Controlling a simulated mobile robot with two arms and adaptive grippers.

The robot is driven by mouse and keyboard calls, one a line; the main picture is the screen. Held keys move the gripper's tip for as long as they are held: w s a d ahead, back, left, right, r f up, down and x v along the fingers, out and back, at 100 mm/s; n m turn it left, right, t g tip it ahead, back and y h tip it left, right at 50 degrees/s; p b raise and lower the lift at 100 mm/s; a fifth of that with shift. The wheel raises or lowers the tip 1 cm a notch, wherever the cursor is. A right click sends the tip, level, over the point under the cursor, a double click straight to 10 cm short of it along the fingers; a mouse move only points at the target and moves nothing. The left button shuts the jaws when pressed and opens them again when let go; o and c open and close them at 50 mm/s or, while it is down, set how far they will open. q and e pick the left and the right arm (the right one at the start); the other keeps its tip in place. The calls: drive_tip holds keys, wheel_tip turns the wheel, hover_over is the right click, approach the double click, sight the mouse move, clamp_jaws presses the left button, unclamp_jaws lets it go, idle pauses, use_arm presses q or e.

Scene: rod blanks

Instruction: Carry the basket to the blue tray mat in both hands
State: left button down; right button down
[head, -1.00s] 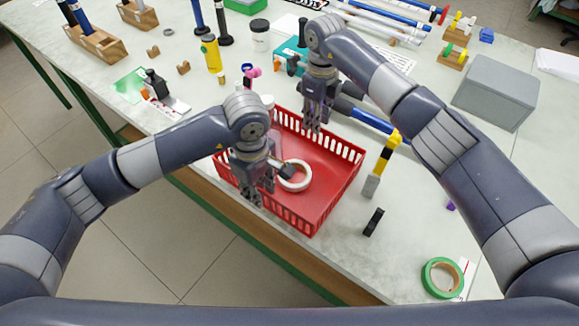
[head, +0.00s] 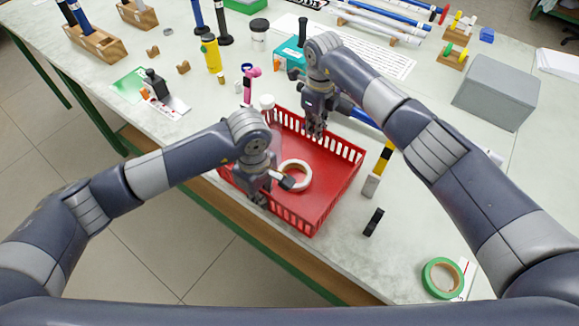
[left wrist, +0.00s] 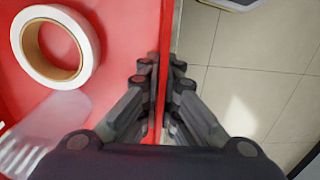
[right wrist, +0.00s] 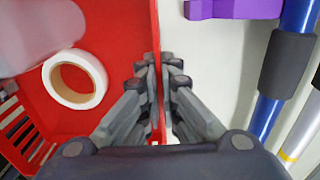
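The red basket (head: 325,205) sits on the table near its front edge, with a white tape roll (head: 295,176) inside. My left gripper (head: 259,198) is at its near-left wall; in the left wrist view its fingers (left wrist: 163,75) stand on both sides of the red wall (left wrist: 162,100), closed on it. My right gripper (head: 316,131) is at the far wall; in the right wrist view its fingers (right wrist: 160,75) also close on the red wall (right wrist: 154,30) from both sides. I cannot make out a blue tray mat in any view.
A green tape roll (head: 442,278), a black block (head: 374,222) and a yellow-black stick (head: 380,170) lie right of the basket. A grey box (head: 497,92) stands further right. Pink, teal and yellow items crowd behind. Floor lies beyond the front edge.

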use_arm(q)
drive_tip(key=shift+r, duration=0.2)
use_arm(e)
drive_tip(key=shift+r, duration=0.25)
